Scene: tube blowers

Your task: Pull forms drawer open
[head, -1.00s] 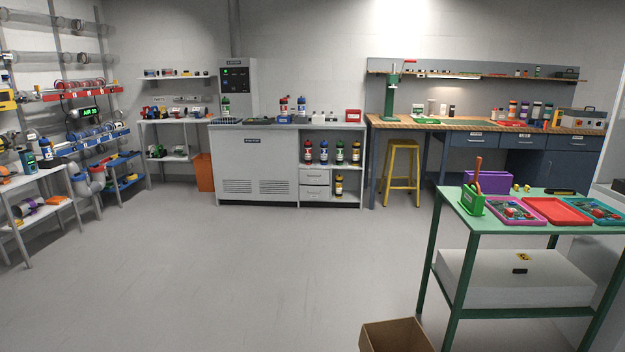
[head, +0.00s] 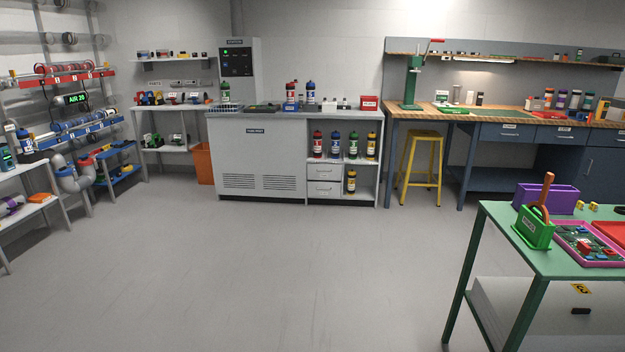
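Two small grey drawers, an upper one (head: 324,172) and a lower one (head: 324,188), sit in the grey counter unit straight ahead. Both look shut. The blue workbench at the right has a left drawer (head: 508,132) and a right drawer (head: 562,136), each with a small label, and both look shut. The labels are too small to read, so I cannot tell which is the forms drawer. Neither of my grippers is in view.
A green table (head: 500,240) with trays stands near at the right. A yellow stool (head: 421,165) stands by the workbench, and an orange bin (head: 203,164) left of the counter. Shelves (head: 85,160) line the left. The grey floor (head: 270,270) between is clear.

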